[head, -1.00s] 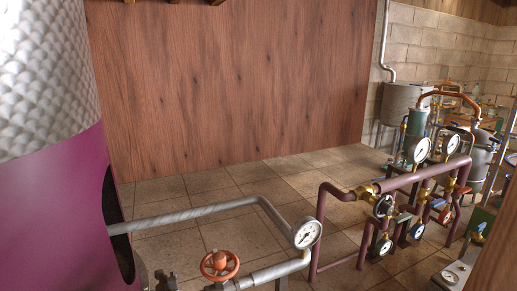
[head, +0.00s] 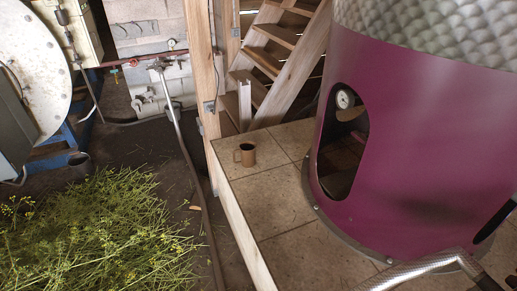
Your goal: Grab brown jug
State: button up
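A small brown jug (head: 245,155) stands upright on the tiled platform (head: 262,187), near its left edge. Its handle points to the left in the picture. It is open at the top and nothing touches it. My gripper does not show in the head view.
A large purple vessel (head: 420,130) with an oval opening stands right of the jug. Wooden stairs (head: 275,60) and a wooden post (head: 203,70) rise behind it. Cut herbs (head: 100,235) cover the lower floor on the left. A dark container (head: 79,164) stands near the herbs.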

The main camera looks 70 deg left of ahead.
aim_at(247, 149)
jog(key=u, duration=2.55)
jog(key=i+j+z, duration=0.15)
jog(key=i+j, duration=0.45)
jog(key=i, duration=0.4)
jog(key=i+j+z, duration=0.15)
jog(key=i+j, duration=0.55)
jog(key=i, duration=0.3)
jog(key=i+j+z, duration=0.15)
jog(key=i+j, duration=0.65)
jog(key=i, duration=0.1)
